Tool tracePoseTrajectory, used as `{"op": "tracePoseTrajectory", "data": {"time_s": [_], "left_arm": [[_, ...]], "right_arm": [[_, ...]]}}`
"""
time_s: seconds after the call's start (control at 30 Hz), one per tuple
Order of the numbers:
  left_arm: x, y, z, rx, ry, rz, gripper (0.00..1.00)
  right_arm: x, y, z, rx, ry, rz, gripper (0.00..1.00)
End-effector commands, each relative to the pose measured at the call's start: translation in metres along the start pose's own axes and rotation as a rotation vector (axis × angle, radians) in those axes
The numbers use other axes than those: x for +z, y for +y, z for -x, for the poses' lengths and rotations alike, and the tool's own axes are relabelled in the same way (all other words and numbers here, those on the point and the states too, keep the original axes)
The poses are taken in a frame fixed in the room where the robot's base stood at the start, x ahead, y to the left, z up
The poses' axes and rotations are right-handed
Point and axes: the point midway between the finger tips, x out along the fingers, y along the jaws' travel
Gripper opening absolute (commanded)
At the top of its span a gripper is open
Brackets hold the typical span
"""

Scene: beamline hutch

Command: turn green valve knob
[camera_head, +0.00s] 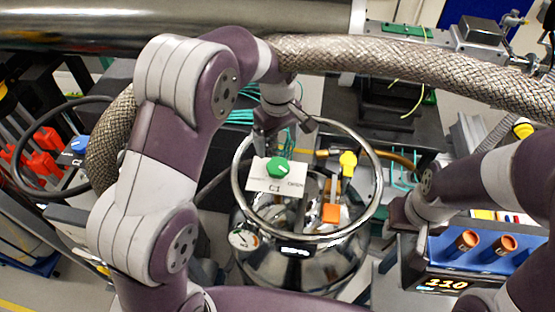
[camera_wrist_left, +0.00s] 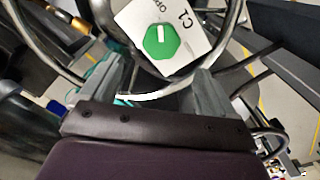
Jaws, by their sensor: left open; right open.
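The green valve knob (camera_head: 278,168) sits on a white label plate (camera_head: 262,184) marked C1, over the rim of a shiny steel vessel (camera_head: 290,268). In the left wrist view the green knob (camera_wrist_left: 161,41) has a white pointer mark and lies beyond the fingers, around the middle of the gap between them. My left gripper (camera_head: 284,128) is open just behind and above the knob in the head view; its two fingers also show in the left wrist view (camera_wrist_left: 165,95). They look apart from the knob. My right gripper (camera_head: 408,214) is at the right, partly hidden, away from the knob.
A thick braided hose (camera_head: 420,68) arches behind my left arm. A yellow knob (camera_head: 348,160) and an orange block (camera_head: 331,213) are by the vessel. A blue unit (camera_head: 465,250) with orange-brown cylinders and a display stands at the right. A gauge (camera_head: 243,239) is on the vessel front.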

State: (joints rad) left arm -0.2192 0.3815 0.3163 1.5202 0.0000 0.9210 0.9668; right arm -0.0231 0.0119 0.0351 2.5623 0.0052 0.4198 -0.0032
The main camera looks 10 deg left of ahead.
Motion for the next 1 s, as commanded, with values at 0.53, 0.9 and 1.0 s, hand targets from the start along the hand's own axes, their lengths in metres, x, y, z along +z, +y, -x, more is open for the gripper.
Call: {"op": "tracePoseTrajectory", "data": {"time_s": [0.53,0.9,1.0], "left_arm": [[0.001,-0.001,-0.085,-0.002,-0.001,-0.001,0.89],[0.001,-0.001,-0.086,-0.003,-0.002,-0.001,0.33],[0.000,-0.001,-0.086,-0.002,-0.001,0.000,0.33]], "right_arm": [[-0.007,0.000,0.045,0.000,0.006,0.000,0.43],[-0.007,0.000,0.044,0.000,0.006,0.000,0.43],[-0.007,0.000,0.044,0.000,0.006,0.000,0.43]]}}
